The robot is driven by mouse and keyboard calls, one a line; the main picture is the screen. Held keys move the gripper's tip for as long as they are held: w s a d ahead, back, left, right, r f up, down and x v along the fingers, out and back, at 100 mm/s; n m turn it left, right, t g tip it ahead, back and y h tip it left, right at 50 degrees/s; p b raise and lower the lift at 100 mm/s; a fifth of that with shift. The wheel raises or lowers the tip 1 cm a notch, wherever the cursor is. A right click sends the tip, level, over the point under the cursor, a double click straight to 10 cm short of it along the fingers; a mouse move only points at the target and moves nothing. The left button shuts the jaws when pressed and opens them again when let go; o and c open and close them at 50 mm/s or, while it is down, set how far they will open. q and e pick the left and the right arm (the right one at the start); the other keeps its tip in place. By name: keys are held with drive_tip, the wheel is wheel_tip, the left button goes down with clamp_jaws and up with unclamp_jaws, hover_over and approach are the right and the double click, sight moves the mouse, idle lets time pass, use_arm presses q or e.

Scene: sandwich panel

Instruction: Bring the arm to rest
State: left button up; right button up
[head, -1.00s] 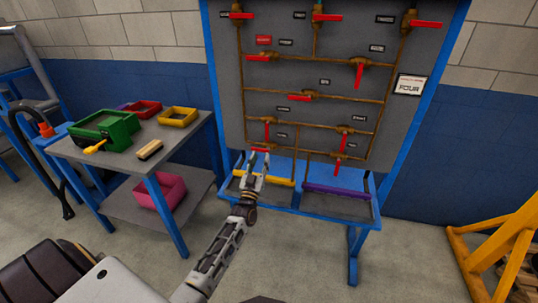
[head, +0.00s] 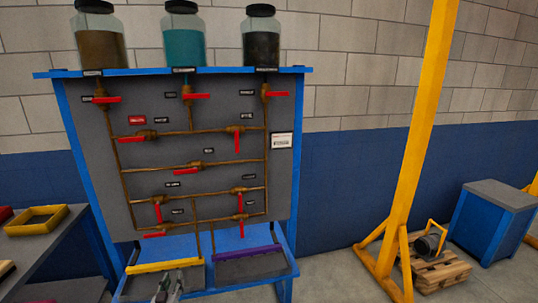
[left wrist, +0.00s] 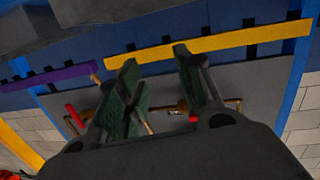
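My left gripper (head: 168,287) shows at the bottom edge of the head view, in front of the lower left part of the panel. In the left wrist view its two green-padded fingers (left wrist: 163,80) stand apart with nothing between them. The grey panel (head: 225,110) carries brown pipes and several red-handled valves. Its yellow strip (head: 164,266) and purple strip (head: 248,253) mark the front trays. The yellow strip (left wrist: 240,39) also shows beyond the fingers in the left wrist view. Most of my left arm is hidden below the head view. My right gripper does not show.
Three jars, brown (head: 101,45), teal (head: 183,40) and dark (head: 261,40), stand on top of the panel. A side table with a yellow bin (head: 36,220) is at left. A yellow frame (head: 408,150), a pallet (head: 440,272) and a blue cabinet (head: 490,222) stand at right.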

use_arm(q)
drive_tip(key=s+d+f+m+g, duration=0.1)
drive_tip(key=s+f+g, duration=0.2)
drive_tip(key=s+f, duration=0.6)
drive_tip(key=s+d+f+m+g+h, duration=0.1)
drive_tip(key=s+d+f+g, duration=0.2)
drive_tip(key=f, duration=1)
drive_tip(key=s+f+m+g, duration=0.1)
drive_tip(key=s+f+g, duration=0.2)
drive_tip(key=s+f, duration=0.65)
drive_tip(key=s+f+m+g+p, duration=0.1)
drive_tip(key=s+f+g, duration=0.2)
drive_tip(key=s, duration=1.4)
drive_tip(key=s+f+g+p, duration=0.1)
drive_tip(key=s+f+g, duration=0.2)
drive_tip(key=s+f, duration=0.8)
drive_tip(key=s, duration=0.7)
drive_tip(key=shift+m, duration=0.4)
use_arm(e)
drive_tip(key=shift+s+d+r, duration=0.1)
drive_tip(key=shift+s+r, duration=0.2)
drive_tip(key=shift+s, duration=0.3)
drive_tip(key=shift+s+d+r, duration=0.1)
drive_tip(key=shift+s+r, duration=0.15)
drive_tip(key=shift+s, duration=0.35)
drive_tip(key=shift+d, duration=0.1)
use_arm(q)
drive_tip(key=shift+a, duration=0.1)
